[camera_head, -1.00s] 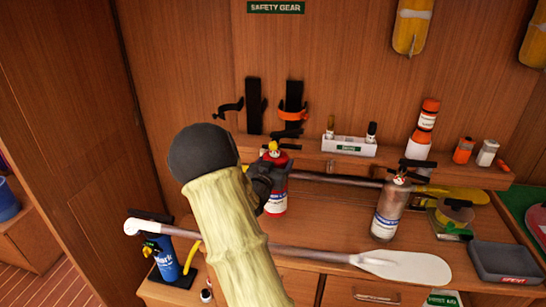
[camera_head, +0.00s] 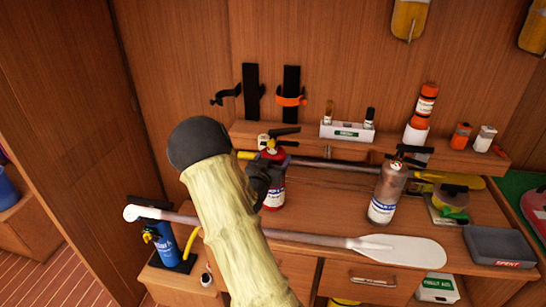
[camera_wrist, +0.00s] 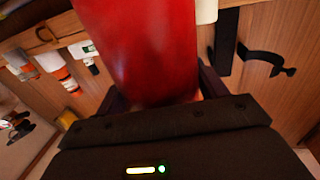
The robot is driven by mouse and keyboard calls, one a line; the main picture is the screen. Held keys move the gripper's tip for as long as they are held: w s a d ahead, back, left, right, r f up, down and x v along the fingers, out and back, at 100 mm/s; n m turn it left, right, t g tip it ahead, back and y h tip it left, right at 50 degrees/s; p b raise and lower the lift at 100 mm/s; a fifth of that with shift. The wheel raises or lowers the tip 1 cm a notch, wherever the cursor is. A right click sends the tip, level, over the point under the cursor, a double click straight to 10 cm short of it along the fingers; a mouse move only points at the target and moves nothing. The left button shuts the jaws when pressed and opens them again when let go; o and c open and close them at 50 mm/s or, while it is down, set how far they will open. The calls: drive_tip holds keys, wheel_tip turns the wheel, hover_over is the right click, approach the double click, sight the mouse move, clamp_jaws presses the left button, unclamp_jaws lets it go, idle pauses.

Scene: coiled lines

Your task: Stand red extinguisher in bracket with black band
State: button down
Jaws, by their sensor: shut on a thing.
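The red extinguisher (camera_head: 273,192) is upright in the head view, partly hidden behind my arm. In the wrist view its red body (camera_wrist: 140,50) fills the space between my jaws. My gripper (camera_head: 262,178) is shut on it, its fingers largely hidden. Two black brackets are on the wooden back wall above. The bracket with the black band (camera_head: 250,95) is on the left, its band arms open; it also shows in the wrist view (camera_wrist: 226,42). The bracket with the orange band (camera_head: 291,95) is on the right. The held extinguisher is below the brackets, apart from them.
A silver extinguisher (camera_head: 387,190) stands on the bench to the right. A paddle (camera_head: 395,249) lies across the front. A blue extinguisher (camera_head: 168,246) stands at the left. A white box (camera_head: 347,131) and an orange-and-white canister (camera_head: 421,112) sit on the ledge (camera_head: 400,147).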

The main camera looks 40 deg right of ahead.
drive_tip(key=shift+d+r, duration=0.1)
drive_tip(key=shift+r, duration=0.05)
drive_tip(key=shift+c, duration=0.9)
unclamp_jaws()
drive_tip(key=shift+s+a, duration=0.1)
drive_tip(key=shift+a, duration=0.1)
drive_tip(key=b+v, duration=0.3)
drive_tip(key=v, duration=0.9)
drive_tip(key=shift+d, duration=0.1)
